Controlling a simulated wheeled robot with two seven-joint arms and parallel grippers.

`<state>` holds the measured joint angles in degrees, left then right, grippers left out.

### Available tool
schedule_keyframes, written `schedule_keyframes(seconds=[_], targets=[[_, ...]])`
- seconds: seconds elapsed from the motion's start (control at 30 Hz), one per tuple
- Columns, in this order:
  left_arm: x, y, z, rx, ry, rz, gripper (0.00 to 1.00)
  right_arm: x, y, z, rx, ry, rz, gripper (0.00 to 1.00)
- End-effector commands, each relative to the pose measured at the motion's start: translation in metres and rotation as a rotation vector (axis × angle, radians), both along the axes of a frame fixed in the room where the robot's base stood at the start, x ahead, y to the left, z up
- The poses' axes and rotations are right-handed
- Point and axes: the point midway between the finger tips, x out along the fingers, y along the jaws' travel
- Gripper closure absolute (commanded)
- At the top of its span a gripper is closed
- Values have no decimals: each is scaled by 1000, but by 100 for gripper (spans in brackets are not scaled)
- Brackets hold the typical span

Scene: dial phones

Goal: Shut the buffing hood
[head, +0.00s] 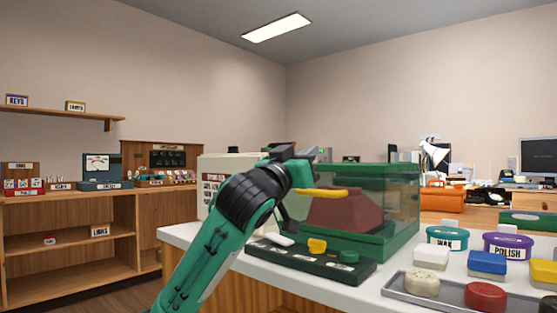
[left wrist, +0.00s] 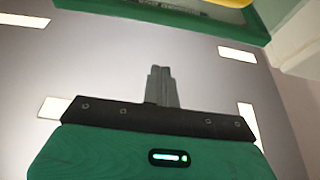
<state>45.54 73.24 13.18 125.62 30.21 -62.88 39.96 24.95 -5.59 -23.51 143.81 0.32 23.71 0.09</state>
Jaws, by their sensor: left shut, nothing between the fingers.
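The buffing hood (head: 398,205) is a see-through green box with green edges on the white counter. A dark red-brown block shape (head: 345,212) shows inside it. A yellow handle bar (head: 322,192) sits at the hood's front, just right of my left gripper (head: 287,153). I cannot tell how far the hood stands open. In the left wrist view my left gripper (left wrist: 160,70) has its fingers together, empty, pointing up toward the ceiling. Part of a green frame with a yellow edge (left wrist: 232,4) shows above the fingers, apart from them. My right gripper is not in view.
A dark green control panel (head: 312,260) with white, yellow and green controls lies before the hood. A cream box (head: 222,180) stands behind my arm. Wax tub (head: 446,238), polish tub (head: 508,246), coloured blocks and a grey tray (head: 440,293) fill the counter's right.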

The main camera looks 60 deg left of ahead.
Motion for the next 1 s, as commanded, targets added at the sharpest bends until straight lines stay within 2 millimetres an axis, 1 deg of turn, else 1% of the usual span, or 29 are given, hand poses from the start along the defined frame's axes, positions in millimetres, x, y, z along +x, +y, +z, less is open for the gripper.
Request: schedule_keyframes(seconds=[0.03,0.07,0.1,0.13,0.4,0.6,0.8,1.0], targets=[[4,3,12,-2,1,-2,100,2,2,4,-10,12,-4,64],[7,5,15,-2,2,-3,100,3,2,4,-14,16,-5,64],[0,1,1,-1,1,-4,100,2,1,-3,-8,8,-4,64],[-4,0,-2,0,1,-4,100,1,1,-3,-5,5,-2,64],[-42,-12,-23,-1,0,-5,100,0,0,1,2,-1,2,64],[-66,-19,-35,0,-1,-4,100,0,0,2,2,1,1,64],[-77,-22,-42,1,0,-2,100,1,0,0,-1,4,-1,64],[-78,-22,-43,0,0,-1,100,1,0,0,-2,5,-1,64]])
